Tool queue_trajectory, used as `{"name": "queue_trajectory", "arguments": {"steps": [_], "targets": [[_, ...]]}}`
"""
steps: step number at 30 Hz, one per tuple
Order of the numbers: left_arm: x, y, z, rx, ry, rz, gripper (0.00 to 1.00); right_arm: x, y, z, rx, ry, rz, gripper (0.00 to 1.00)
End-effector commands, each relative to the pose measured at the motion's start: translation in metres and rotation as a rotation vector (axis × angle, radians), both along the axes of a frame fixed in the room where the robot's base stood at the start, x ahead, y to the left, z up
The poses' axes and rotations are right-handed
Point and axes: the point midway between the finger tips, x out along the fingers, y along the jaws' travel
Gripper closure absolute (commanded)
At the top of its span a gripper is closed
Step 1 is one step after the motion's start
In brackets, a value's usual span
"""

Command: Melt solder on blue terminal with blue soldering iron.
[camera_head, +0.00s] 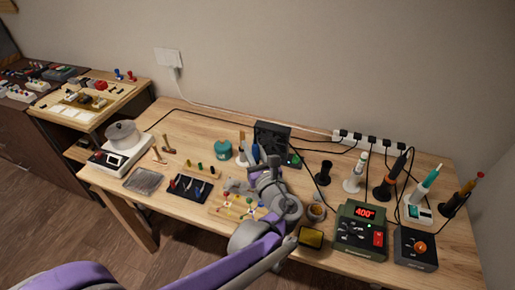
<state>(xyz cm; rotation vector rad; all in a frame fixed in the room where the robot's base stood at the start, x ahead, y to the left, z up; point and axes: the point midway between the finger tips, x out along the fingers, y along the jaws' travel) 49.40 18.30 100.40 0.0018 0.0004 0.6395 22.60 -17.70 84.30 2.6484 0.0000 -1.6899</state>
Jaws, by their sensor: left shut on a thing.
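My left gripper (262,172) is over the middle of the table, shut on the blue soldering iron, whose blue handle (256,152) sticks up at its fingers. The iron's tip is hidden or too small to make out. Below the gripper, a pale terminal board (224,210) lies near the front edge with small coloured terminals. The blue terminal (250,212) is close beside my wrist, which covers part of the board. Contact between tip and terminal cannot be told. My right gripper is not in view.
A green station (360,232) reading 400 and a dark box (415,250) stand at the right. Several irons stand behind them, near a black stand (324,172). A dark fan unit (272,137) is behind the gripper. A black tray (190,188) lies left.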

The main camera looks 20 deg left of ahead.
Motion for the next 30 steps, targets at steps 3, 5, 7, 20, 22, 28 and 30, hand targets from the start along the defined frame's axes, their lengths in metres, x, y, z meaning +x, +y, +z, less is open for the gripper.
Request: {"name": "queue_trajectory", "arguments": {"steps": [3,5,7,20,22,28,30], "targets": [[-0.001,0.013,0.004,0.001,-0.001,0.003,1.0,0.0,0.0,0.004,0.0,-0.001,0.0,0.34],[0.0,0.019,0.006,0.001,-0.001,0.001,1.0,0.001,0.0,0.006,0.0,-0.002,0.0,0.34],[0.0,0.026,0.008,0.001,-0.001,0.003,1.0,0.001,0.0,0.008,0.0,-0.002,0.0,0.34],[0.0,0.061,0.016,0.0,0.0,0.001,1.0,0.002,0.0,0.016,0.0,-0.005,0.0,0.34],[0.0,0.062,0.016,0.0,0.0,0.0,1.0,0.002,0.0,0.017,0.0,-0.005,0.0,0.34],[0.0,0.062,0.016,0.0,0.0,-0.001,1.0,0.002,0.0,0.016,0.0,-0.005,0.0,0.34],[0.0,0.062,0.016,-0.001,-0.001,-0.001,1.0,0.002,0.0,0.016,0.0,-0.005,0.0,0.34]]}}
